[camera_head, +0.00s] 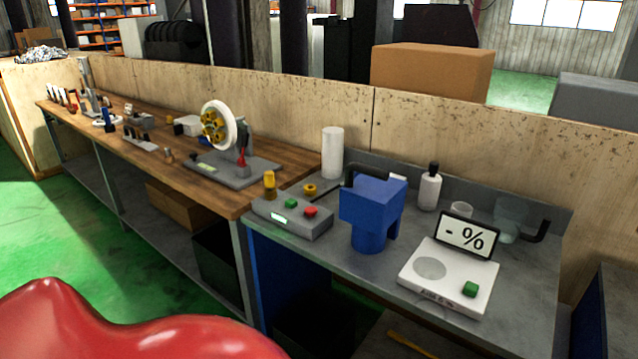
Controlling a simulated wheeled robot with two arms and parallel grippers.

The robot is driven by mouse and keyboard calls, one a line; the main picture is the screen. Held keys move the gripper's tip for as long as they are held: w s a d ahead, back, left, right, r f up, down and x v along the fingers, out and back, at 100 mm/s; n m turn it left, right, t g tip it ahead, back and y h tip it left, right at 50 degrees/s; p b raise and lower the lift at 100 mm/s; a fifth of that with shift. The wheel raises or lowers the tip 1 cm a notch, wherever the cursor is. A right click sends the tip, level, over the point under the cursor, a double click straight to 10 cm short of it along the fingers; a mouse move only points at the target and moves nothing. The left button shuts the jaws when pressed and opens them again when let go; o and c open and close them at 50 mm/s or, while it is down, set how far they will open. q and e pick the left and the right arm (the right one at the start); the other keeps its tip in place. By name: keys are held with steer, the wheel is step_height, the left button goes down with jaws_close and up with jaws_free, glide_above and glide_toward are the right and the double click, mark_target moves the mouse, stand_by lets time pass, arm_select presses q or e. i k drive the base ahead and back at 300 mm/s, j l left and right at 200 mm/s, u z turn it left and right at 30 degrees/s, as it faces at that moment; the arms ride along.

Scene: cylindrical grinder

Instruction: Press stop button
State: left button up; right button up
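A grey control box (278,228) sits at the left front of the grey workbench, near the edge shared with the wooden bench. On its sloped top are a red button (310,212) and a green button (291,203) to its left. A small lit display (279,217) is on its front side. The red button carries no label that I can read, and nothing covers it. Neither of my grippers is in view.
A blue block-shaped device (371,213) stands right of the box. A white scale (449,276) with a "- %" screen (466,236) is further right. A grinder-like machine (236,165) stands on the wooden bench (232,203). A yellow-topped piece (269,184) rises beside the box.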

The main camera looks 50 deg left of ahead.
mark_target(310, 211)
steer(key=u, duration=1.85)
